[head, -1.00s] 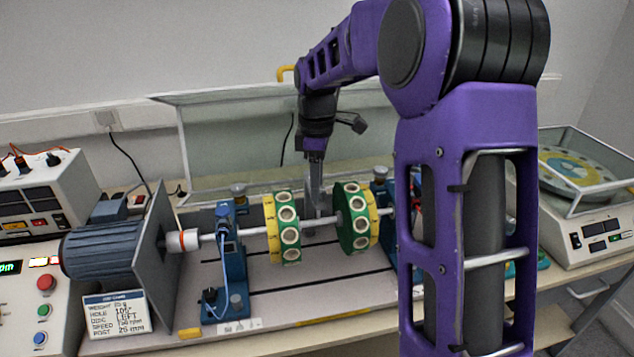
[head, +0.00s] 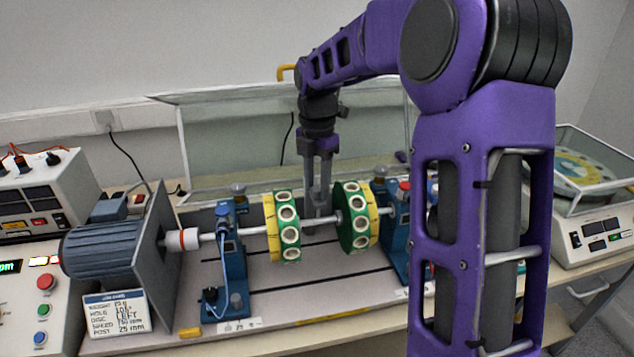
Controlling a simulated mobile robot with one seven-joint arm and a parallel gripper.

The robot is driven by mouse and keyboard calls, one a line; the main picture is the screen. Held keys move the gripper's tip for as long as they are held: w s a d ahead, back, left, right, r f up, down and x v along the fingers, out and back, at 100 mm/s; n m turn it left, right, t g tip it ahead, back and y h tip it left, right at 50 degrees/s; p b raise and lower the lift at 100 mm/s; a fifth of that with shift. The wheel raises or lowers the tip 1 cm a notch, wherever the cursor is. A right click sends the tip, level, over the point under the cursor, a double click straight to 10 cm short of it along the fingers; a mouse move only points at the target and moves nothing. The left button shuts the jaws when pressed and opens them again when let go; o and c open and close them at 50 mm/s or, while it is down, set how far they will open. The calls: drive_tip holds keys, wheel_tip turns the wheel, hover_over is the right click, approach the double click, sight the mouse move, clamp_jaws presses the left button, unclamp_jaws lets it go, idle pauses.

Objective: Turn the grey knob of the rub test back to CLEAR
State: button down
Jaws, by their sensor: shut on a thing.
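My gripper (head: 318,203) points straight down behind the shaft (head: 325,219), between the two discs. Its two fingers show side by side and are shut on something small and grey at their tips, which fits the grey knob. The knob itself is mostly hidden by the fingers and the shaft, so its pointer and the CLEAR mark cannot be read. The left disc (head: 284,228) and the right disc (head: 357,217), green and yellow with ringed holes, stand on the shaft to either side of the gripper, apart from it.
Blue bearing stands (head: 230,262) hold the shaft, and a grey motor (head: 100,250) is at left. A clear raised cover (head: 240,140) stands behind. A text card (head: 117,314) leans in front. My forearm hides part of the rig's right side.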

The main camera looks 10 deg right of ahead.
sight(318, 188)
drive_tip(key=n, duration=0.4)
drive_tip(key=shift+n, duration=0.3)
drive_tip(key=n, duration=0.4)
drive_tip(key=shift+d+n, duration=0.1)
drive_tip(key=shift+n, duration=0.3)
drive_tip(key=shift+c, duration=2.2)
unclamp_jaws()
drive_tip(key=shift+s, duration=0.1)
drive_tip(key=shift+r, duration=0.1)
wheel_tip(318, 188, up, 17)
drive_tip(key=shift+r, duration=0.15)
